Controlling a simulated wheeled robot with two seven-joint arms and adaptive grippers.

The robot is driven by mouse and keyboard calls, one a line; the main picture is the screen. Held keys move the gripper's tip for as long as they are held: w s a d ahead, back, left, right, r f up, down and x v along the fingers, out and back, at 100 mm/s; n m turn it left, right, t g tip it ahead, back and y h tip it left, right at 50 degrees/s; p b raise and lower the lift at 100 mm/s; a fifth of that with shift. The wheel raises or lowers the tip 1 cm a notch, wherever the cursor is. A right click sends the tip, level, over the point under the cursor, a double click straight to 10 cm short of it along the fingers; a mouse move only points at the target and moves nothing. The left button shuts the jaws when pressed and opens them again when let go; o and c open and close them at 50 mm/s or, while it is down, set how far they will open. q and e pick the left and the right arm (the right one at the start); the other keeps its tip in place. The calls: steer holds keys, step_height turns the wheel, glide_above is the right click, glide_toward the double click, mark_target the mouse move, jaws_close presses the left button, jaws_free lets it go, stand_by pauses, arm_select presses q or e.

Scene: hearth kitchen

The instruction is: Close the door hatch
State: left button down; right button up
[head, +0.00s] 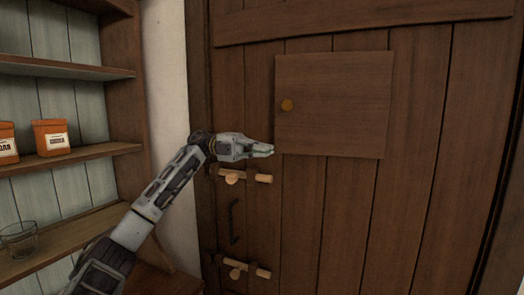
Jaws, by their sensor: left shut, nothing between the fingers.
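My left gripper (271,150) is shut and empty. My right gripper is not in view.
Two wooden bolts, an upper one (250,177) and a lower one (248,270), and a dark handle (233,221) sit on the door's left side. Shelves (65,157) on the left hold orange containers (51,137) and a glass (19,239).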

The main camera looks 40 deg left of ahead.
arm_select(q)
steer(key=shift+w+a, duration=0.1)
steer(key=shift+w, duration=0.05)
stand_by(0.3)
steer(key=s+a, duration=0.2)
steer(key=a, duration=0.9)
steer(key=shift+a, duration=0.35)
steer(key=shift+s, duration=0.15)
stand_by(0.6)
